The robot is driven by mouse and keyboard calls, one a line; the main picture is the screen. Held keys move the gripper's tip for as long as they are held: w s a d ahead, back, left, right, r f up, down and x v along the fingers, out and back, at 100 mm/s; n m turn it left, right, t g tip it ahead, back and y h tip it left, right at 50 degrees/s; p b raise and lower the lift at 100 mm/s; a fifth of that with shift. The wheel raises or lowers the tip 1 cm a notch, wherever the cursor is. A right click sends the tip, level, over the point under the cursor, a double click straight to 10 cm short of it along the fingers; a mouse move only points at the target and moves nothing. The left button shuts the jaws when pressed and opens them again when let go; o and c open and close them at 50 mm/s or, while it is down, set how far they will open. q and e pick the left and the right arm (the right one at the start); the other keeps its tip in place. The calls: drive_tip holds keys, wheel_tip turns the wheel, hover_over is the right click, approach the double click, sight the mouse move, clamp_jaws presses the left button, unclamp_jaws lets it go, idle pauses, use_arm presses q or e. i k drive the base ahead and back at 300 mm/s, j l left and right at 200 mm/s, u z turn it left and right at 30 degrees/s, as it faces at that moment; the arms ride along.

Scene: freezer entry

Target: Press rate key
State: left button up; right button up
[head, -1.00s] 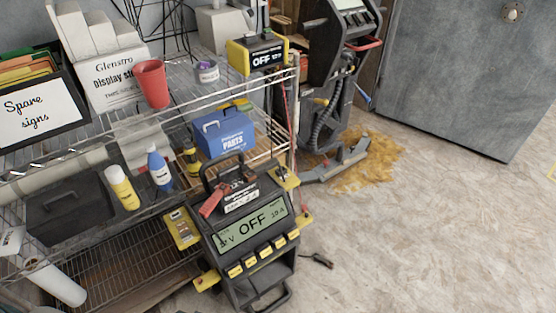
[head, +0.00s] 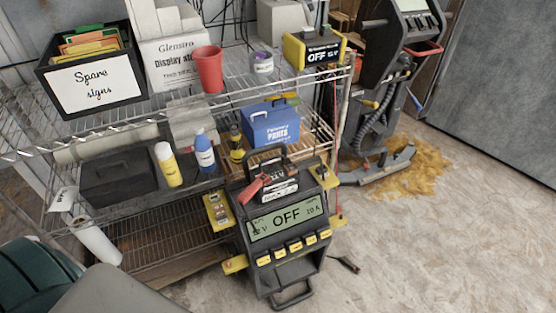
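A dark charger (head: 287,225) stands on the floor by the shelf, with a greenish display reading "OFF" (head: 287,215), "12 V" and "10 A". A row of several yellow keys (head: 295,246) runs below the display. Their labels are too small to read, so I cannot tell which is the rate key. Red and black clamps (head: 252,188) lie on top of the charger by its handle. Neither of my grippers is in view.
A wire shelf (head: 130,244) behind and left of the charger holds bottles, a blue parts box (head: 271,127) and a sign box (head: 93,75). A smaller yellow-black charger (head: 314,50) also reads "OFF". Open concrete floor (head: 450,250) lies to the right.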

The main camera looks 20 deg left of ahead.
sight(279, 253)
drive_tip(key=u, duration=0.75)
